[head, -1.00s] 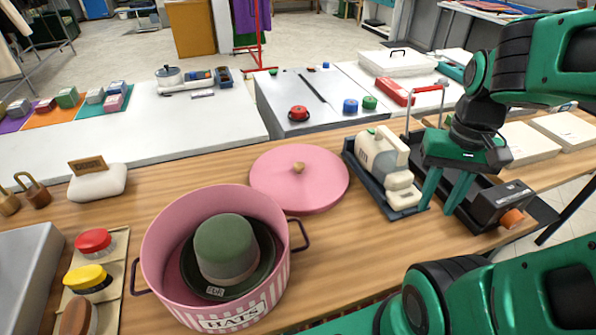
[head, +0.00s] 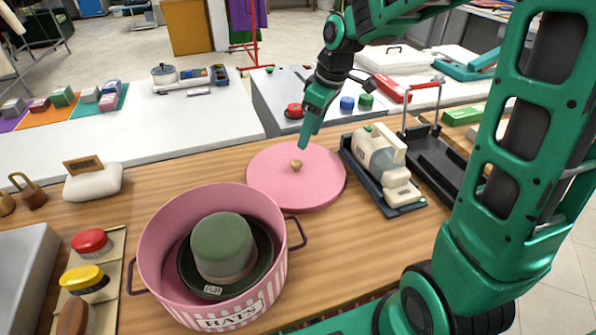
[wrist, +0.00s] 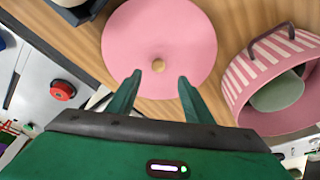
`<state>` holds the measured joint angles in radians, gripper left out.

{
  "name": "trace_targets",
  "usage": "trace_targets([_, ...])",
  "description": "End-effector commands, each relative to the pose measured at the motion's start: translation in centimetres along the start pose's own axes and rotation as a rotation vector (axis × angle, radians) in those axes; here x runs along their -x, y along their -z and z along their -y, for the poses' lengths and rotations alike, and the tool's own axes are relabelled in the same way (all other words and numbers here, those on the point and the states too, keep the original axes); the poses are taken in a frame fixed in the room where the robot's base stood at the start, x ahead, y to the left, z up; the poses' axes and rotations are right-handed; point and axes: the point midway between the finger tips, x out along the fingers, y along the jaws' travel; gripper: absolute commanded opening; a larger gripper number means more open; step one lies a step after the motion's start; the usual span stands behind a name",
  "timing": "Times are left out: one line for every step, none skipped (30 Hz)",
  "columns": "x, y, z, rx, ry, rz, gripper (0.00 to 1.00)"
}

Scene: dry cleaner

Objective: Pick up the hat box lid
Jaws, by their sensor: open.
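The hat box lid (head: 270,188) is a flat pink disc with a small tan knob (head: 296,164) at its centre, lying on the wooden counter. It also shows in the wrist view (wrist: 180,30), with the knob (wrist: 158,65) just beyond and between the fingertips. My gripper (head: 306,142) is above the lid's far side, open and empty; in the wrist view its two fingers (wrist: 160,76) are spread apart. The pink hat box (head: 160,235) stands open in front of the lid, with a green hat (head: 222,245) inside.
A cream steamer-like machine (head: 378,160) sits on a dark tray right of the lid. A dark trolley with a red handle (head: 425,86) stands farther right. Red and yellow brushes (head: 90,242) lie at the left.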

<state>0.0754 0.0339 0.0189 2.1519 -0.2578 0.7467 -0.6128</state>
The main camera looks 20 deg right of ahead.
Motion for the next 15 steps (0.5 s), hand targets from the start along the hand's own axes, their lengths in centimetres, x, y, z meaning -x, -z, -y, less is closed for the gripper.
trace_targets([-0.4,0.6,0.0,0.020,0.005,-0.005,0.47])
trace_targets([-0.6,0.8,0.0,0.029,0.007,-0.008,0.47])
trace_targets([-1.0,1.0,0.0,0.037,0.009,-0.010,0.47])
trace_targets([-1.4,1.1,0.0,0.040,0.010,-0.011,0.47])
trace_targets([-1.8,1.1,0.0,0.041,0.011,-0.011,0.47])
trace_targets([-2.4,1.0,0.0,0.040,0.011,-0.010,0.47])
trace_targets([-2.9,1.0,0.0,0.039,0.011,-0.010,0.47])
trace_targets([-3.4,0.9,0.0,0.039,0.012,-0.009,0.47])
trace_targets([-4.0,0.9,0.0,0.038,0.011,-0.010,0.47])
trace_targets([-4.3,0.9,-0.1,0.037,0.010,-0.011,0.47])
trace_targets([-4.7,0.9,-0.1,0.036,0.010,-0.010,0.47])
trace_targets([-5.1,0.9,-0.1,0.035,0.009,-0.010,0.47])
trace_targets([-5.4,0.9,-0.1,0.035,0.008,-0.011,0.47])
trace_targets([-5.6,0.9,-0.1,0.035,0.008,-0.011,0.47])
trace_targets([-5.8,0.9,-0.1,0.035,0.008,-0.011,0.47])
